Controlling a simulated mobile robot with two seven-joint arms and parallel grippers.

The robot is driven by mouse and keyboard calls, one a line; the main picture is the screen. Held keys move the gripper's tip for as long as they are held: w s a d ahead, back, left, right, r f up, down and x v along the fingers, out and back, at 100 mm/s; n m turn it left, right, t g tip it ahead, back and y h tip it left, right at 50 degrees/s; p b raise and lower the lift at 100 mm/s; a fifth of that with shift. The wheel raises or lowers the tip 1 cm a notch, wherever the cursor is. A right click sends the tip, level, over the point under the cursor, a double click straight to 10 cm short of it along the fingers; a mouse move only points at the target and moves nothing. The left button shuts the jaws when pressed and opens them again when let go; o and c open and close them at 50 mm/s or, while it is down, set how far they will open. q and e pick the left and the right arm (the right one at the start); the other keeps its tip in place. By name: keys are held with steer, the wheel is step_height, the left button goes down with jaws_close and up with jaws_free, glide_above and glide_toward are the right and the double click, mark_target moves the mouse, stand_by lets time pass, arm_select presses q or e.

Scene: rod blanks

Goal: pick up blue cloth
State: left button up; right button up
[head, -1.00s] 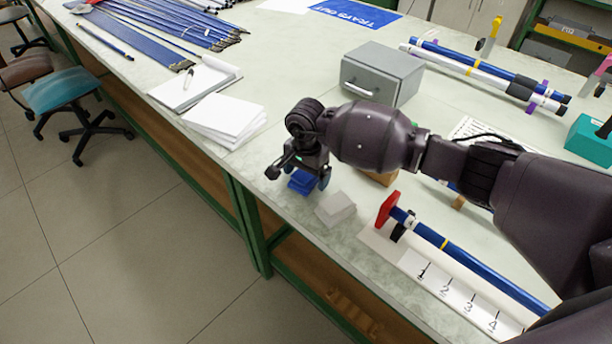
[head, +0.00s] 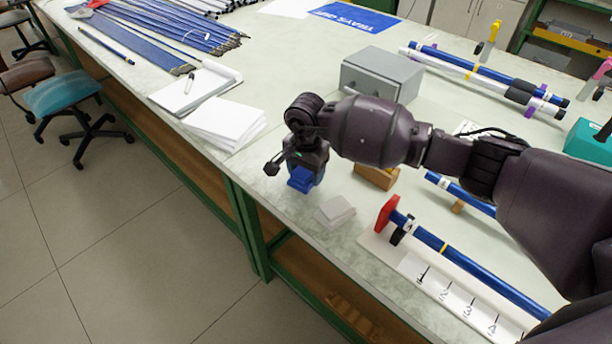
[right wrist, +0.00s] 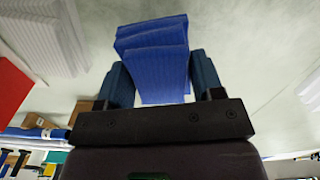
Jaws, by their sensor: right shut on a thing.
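The blue cloth (head: 301,180) is a small folded stack at the front edge area of the table in the head view. It also shows in the right wrist view (right wrist: 155,60), between the two finger pads. My right gripper (head: 306,172) is shut on the blue cloth. In the right wrist view my right gripper (right wrist: 158,82) has one pad on each side of the cloth. Whether the cloth is clear of the table is hard to tell. My left gripper is not in view.
A white cloth stack (head: 335,211) lies just right of the gripper. A numbered white board (head: 440,285) holds a blue rod against a red stop (head: 383,214). A grey box (head: 382,74) stands behind my arm. White paper stacks (head: 225,125) lie to the left.

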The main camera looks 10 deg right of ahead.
step_height(320, 180, up, 18)
steer(key=p, duration=0.1)
steer(key=shift+f, duration=0.1)
